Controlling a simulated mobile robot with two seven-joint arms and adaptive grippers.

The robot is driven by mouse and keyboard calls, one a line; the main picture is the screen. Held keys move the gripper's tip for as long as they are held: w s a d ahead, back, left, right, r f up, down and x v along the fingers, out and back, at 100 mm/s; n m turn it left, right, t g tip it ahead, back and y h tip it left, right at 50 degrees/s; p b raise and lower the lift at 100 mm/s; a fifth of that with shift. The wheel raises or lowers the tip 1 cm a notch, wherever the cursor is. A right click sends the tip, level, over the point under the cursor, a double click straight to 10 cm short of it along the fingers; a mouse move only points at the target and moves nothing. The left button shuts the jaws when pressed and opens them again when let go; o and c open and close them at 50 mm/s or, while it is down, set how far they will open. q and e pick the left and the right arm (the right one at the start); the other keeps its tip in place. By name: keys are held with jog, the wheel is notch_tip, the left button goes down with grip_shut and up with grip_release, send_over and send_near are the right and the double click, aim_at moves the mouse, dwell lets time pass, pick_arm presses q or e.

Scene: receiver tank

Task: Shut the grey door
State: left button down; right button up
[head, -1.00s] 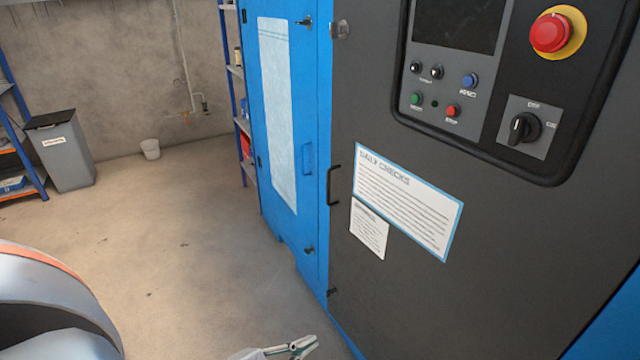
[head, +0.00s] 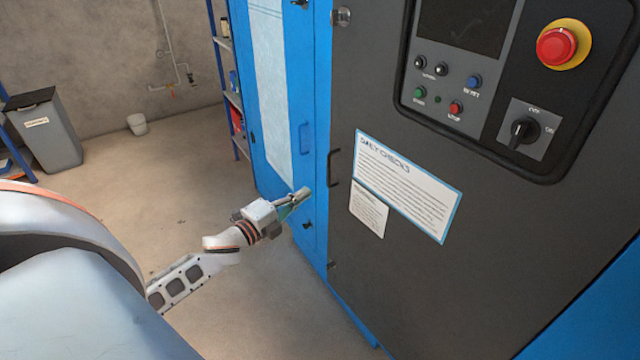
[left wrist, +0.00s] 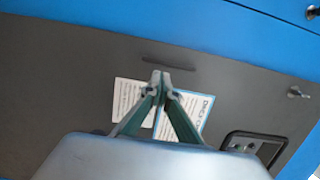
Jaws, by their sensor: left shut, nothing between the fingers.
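The grey door (head: 300,300) is not clearly separable here from the large dark grey panel, so I name the panel as the grey door (head: 370,290). It carries a black bar handle (head: 331,168) near its left edge, paper notices and a control panel. I cannot tell whether a gap stands at its edge. My left gripper (head: 304,193) is shut and empty, in front of the machine, left of and a little below the handle in the head view. In the left wrist view its fingertips (left wrist: 160,78) point at the door face (left wrist: 60,80), close to the handle (left wrist: 170,67) in the picture. My right gripper is out of view.
A blue cabinet side (head: 312,110) adjoins the door on the left. A red emergency button (head: 556,46) and a rotary switch (head: 523,130) sit at upper right. The floor between is clear.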

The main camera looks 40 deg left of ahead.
pick_arm(q)
jog(key=w, duration=0.7)
jog(key=shift+d, duration=0.45)
